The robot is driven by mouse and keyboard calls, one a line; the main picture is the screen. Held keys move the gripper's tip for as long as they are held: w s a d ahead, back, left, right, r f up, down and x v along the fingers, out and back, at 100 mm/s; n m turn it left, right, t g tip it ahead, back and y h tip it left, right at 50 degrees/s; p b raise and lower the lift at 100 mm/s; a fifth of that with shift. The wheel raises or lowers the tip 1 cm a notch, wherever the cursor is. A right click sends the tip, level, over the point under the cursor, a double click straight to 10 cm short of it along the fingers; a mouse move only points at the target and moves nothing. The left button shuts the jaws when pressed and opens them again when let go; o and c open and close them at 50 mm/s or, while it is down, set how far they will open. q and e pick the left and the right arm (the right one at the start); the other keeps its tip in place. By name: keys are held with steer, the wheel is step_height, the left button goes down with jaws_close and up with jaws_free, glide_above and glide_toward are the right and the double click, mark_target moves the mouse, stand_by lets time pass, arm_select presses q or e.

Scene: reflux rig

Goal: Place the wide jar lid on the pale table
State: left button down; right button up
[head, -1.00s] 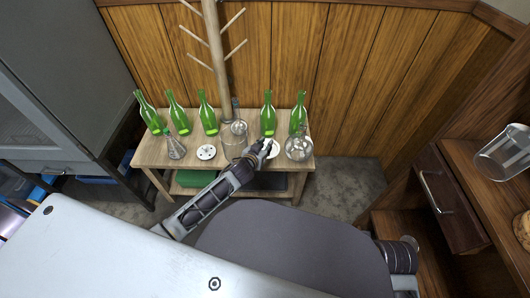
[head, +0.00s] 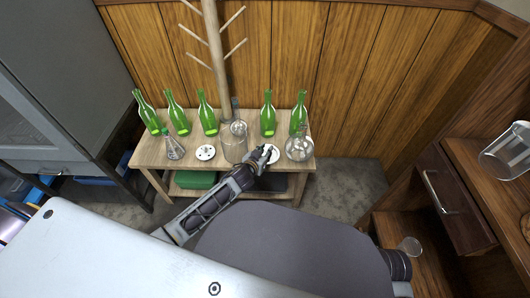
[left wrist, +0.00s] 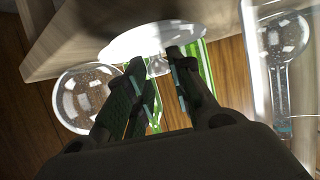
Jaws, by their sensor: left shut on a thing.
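The wide jar lid (head: 273,155) is a white disc with a small knob. It shows at the right part of the pale wooden table (head: 180,158) in the head view, partly hidden by my gripper. My left gripper (head: 268,150) is over it. In the left wrist view the lid (left wrist: 140,40) spreads beyond the fingertips, and the left gripper (left wrist: 160,72) is shut on its knob. I cannot tell whether the lid touches the tabletop. My right gripper is not in view.
A clear jar (head: 233,148) stands left of the lid and a round flask (head: 299,148) right of it. A white perforated disc (head: 206,152) and a conical flask (head: 173,147) stand further left. Several green bottles (head: 268,115) line the back, with a wooden peg stand (head: 217,60).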

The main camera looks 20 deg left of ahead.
arm_select(q)
steer(key=shift+f, duration=0.1)
steer(key=c, duration=1.2)
jaws_free()
steer(key=shift+c, duration=0.2)
steer(key=shift+s, duration=0.1)
